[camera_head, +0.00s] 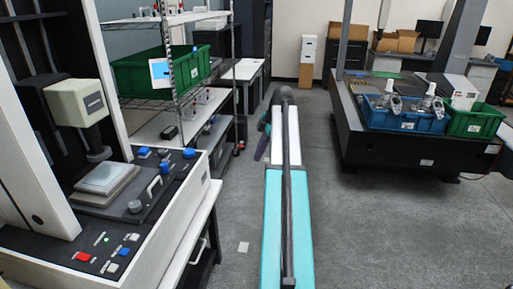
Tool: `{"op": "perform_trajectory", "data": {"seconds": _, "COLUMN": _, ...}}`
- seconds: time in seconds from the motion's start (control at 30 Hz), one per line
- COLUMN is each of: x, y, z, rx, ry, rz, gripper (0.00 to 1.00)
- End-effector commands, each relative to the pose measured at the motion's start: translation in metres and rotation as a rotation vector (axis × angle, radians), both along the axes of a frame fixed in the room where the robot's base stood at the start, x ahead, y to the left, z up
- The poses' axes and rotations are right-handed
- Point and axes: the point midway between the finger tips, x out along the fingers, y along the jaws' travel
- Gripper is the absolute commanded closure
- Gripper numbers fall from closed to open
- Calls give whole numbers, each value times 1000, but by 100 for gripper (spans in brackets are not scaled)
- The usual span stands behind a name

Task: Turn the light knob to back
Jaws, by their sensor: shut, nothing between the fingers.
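The machine's control deck at the left carries several knobs and buttons. A dark grey round knob (135,206) stands on the deck near its front edge. Blue knobs or caps sit further back, one at the left (143,152) and one at the right (189,153). No label can be read, so I cannot tell which is the light knob or which way it points. My arm shows in the middle, over the floor and apart from the machine. I cannot make out my gripper's fingers.
The machine's square stage (104,178) and a cream head (77,102) stand left of the knobs. Red button (83,256) is at the front. A wire shelf with a green bin (140,75) stands behind. A dark table (380,145) with bins is right. Grey floor (385,230) is clear.

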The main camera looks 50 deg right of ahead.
Motion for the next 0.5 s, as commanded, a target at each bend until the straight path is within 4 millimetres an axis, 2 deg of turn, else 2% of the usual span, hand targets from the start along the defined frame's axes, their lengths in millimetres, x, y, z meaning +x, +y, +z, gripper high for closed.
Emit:
{"op": "perform_trajectory", "data": {"seconds": 0.1, "x": -20, "y": 11, "z": 14, "rx": 65, "ry": 20, "rz": 22, "gripper": 100}}
{"op": "perform_trajectory", "data": {"seconds": 0.2, "x": -30, "y": 16, "z": 21, "rx": 98, "ry": 30, "rz": 33, "gripper": 100}}
{"op": "perform_trajectory", "data": {"seconds": 0.5, "x": -36, "y": 16, "z": 23, "rx": 112, "ry": 34, "rz": 35, "gripper": 100}}
